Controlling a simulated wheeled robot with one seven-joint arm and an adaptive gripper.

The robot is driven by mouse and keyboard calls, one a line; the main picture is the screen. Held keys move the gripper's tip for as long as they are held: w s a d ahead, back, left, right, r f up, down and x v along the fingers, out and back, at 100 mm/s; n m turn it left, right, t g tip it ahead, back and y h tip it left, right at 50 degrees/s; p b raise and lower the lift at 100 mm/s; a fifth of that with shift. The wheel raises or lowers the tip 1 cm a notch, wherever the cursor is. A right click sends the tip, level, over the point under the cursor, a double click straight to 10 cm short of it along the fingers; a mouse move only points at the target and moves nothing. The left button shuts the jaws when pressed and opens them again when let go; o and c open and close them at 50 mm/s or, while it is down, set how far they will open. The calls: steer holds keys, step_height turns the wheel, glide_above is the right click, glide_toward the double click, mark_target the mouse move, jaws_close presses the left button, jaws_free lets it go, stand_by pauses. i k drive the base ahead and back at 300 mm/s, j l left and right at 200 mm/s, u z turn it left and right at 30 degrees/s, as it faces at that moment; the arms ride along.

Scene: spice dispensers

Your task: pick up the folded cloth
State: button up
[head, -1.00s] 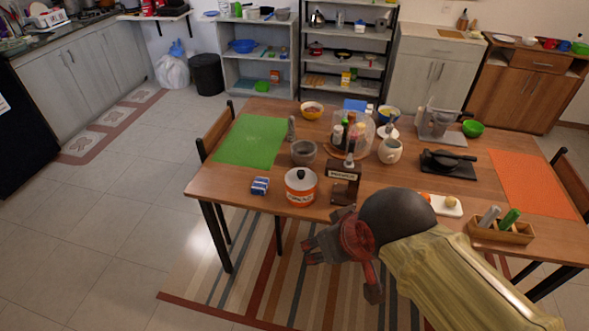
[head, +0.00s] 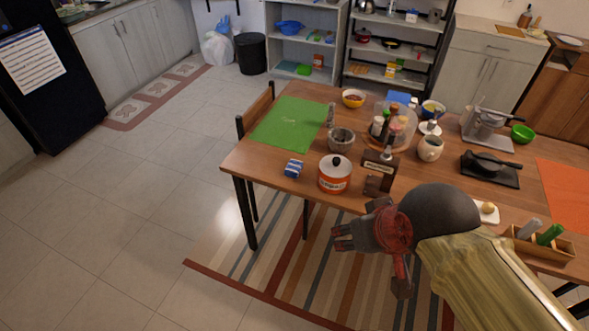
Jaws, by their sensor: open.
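A small blue-and-white folded bundle (head: 293,169), which looks like the folded cloth, lies on the wooden table (head: 262,172) near its front left edge. It is left of an orange-and-white lidded pot (head: 334,176) and below the green mat. My gripper (head: 340,237) is in front of the table, over the striped rug, to the right of the cloth and nearer to me. It is open, points left and appears empty. It is apart from the cloth. My arm hides part of the table's front right.
A grey bowl (head: 341,140), a dark-and-wood grinder-like item (head: 380,172) and a spice carousel (head: 391,127) stand behind or beside the pot. A green mat (head: 288,125) lies at left. A chair (head: 254,112) stands at the table's left end. The floor at left is clear.

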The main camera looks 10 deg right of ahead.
mark_target(293, 168)
steer(key=i, duration=1.25)
steer(key=u, duration=0.05)
